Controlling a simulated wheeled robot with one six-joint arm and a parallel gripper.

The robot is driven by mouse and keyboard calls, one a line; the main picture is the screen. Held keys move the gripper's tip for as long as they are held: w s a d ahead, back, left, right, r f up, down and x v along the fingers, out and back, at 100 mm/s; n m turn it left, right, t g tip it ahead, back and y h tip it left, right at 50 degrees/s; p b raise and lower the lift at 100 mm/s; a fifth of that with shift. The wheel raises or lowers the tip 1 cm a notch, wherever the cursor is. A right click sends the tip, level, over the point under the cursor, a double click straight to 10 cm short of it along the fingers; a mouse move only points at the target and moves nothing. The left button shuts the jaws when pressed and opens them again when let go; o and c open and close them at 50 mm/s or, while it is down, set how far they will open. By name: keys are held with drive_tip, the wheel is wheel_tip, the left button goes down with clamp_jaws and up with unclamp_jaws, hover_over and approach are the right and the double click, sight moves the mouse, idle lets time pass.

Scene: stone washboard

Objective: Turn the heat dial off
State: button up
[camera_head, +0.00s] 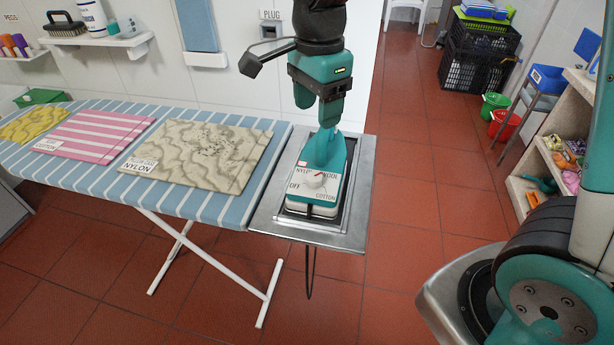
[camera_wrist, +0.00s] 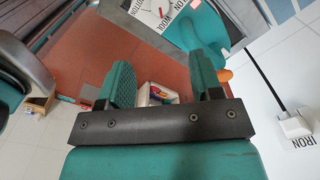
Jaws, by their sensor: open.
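The iron (camera_head: 325,152) is teal and white and rests at the right end of the ironing board. Its white heat dial (camera_head: 314,180) faces the front, ringed by OFF, NYLON, WOOL and COTTON labels. A red mark on the dial is at its upper right, near WOOL; the exact setting is hard to tell. The dial also shows at the top edge of the wrist view (camera_wrist: 150,6), partly cut off. My gripper (camera_head: 318,110) is above the iron and points down. Its two teal fingers are apart in the wrist view (camera_wrist: 163,78), with nothing held between them.
The iron sits on a metal rest plate (camera_head: 265,225). The striped ironing board (camera_head: 212,203) extends left, carrying tan, pink and yellow cloths. A wall socket marked PLUG (camera_head: 269,31) is behind.

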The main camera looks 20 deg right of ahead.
sight(314, 175)
wheel_tip(314, 175, down, 15)
drive_tip(key=shift+f, duration=0.15)
drive_tip(key=c, duration=0.9)
drive_tip(key=shift+w+n+p, duration=0.1)
drive_tip(key=shift+n+p, duration=0.25)
drive_tip(key=shift+n, duration=1.25)
drive_tip(key=o, duration=0.9)
wheel_tip(314, 175, up, 18)
drive_tip(key=shift+f, duration=0.25)
